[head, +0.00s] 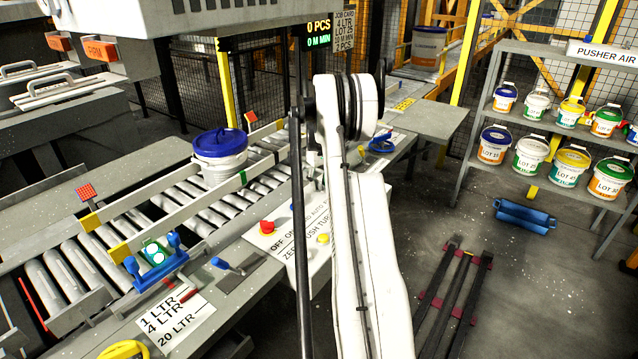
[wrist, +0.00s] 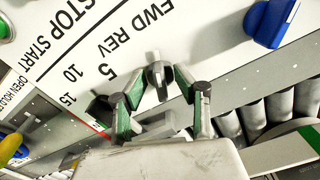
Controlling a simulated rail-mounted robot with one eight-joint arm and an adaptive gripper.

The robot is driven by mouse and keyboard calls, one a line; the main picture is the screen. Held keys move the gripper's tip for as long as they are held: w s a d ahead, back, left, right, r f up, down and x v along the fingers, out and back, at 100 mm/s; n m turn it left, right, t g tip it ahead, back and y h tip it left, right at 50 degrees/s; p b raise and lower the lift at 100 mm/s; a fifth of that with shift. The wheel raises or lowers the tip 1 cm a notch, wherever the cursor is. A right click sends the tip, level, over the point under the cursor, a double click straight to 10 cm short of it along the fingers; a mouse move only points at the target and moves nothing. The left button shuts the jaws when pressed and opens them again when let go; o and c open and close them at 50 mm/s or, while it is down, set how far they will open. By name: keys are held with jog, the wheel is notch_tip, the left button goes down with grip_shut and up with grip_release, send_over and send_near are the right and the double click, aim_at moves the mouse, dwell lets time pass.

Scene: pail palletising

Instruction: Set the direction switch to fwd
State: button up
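The direction switch (wrist: 157,77) is a small grey knob on a white panel, just below the printed FWD REV label (wrist: 130,28) in the wrist view. My gripper (wrist: 158,88) is open, with a green-sided finger on each side of the knob. A gap seems to show between the knob and each fingertip; I cannot tell whether either touches it. Which word the knob points at is not clear. In the head view my white arm hides the gripper and this switch.
A black knob (wrist: 100,108) sits close left of my fingers, by the 5-10-15 scale. A blue knob (wrist: 268,22) stands at upper right, near rollers (wrist: 252,115). In the head view a blue-lidded pail (head: 220,165) stands on the conveyor, and shelved pails (head: 530,155) are at right.

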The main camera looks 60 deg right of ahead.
grip_shut()
jog(key=shift+f+m+b, duration=0.15)
jog(key=shift+m+b, duration=0.35)
jog(key=shift+b, duration=0.1)
jog(key=shift+a+m+b, duration=0.1)
jog(key=shift+m+b, duration=0.35)
jog(key=shift+m, duration=0.35)
grip_release()
jog(key=shift+r, duration=0.2)
notch_tip(320, 180, up, 12)
